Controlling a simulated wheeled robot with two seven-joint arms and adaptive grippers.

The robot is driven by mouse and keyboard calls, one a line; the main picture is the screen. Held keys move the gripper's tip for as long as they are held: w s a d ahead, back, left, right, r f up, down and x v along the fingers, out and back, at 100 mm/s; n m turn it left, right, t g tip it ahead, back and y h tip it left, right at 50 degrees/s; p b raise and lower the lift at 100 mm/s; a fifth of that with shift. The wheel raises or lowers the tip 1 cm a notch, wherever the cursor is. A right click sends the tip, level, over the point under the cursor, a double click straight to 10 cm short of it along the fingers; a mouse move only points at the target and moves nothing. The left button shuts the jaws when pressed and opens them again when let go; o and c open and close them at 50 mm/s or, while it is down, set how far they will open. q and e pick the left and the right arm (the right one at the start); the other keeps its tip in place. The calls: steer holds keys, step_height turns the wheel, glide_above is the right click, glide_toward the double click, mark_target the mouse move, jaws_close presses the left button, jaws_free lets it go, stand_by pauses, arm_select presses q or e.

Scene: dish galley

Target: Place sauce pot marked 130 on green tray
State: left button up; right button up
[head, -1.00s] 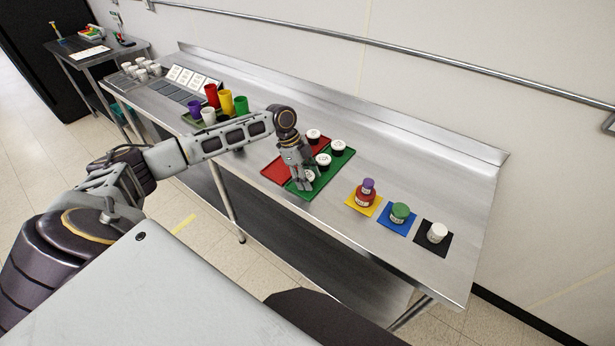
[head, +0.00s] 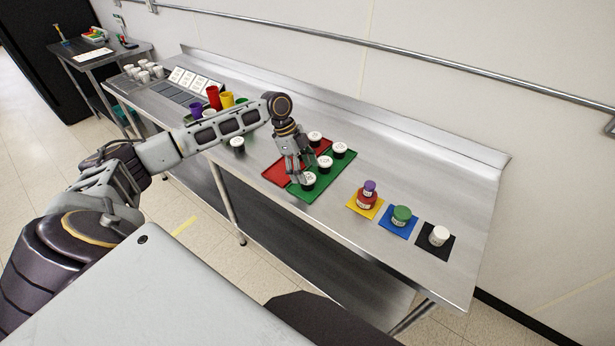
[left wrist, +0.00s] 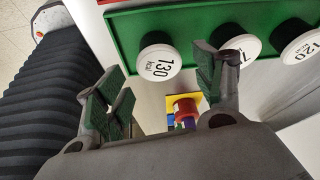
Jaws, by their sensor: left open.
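The sauce pot marked 130 (left wrist: 160,58), dark with a white lid, stands upright on the green tray (left wrist: 195,22). In the head view the pot (head: 308,181) is at the near end of the green tray (head: 312,194). My left gripper (head: 299,172) is open, just above and behind this pot; in the left wrist view its fingers (left wrist: 163,80) are apart with nothing between them. Two more white-lidded pots stand on the green tray; one (left wrist: 299,44) reads 120. The other pot's label (left wrist: 243,50) is partly hidden by a finger. My right gripper is out of view.
A red tray (head: 275,173) adjoins the green one, with a pot (head: 315,138) at its far end. Another pot (head: 237,144) stands on the counter left. Coloured cups (head: 212,98) are behind my arm. Jars stand on yellow, blue and black mats (head: 431,251) at right.

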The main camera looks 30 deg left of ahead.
arm_select(q)
steer(key=v, duration=0.8)
steer(key=shift+f, duration=0.15)
stand_by(0.6)
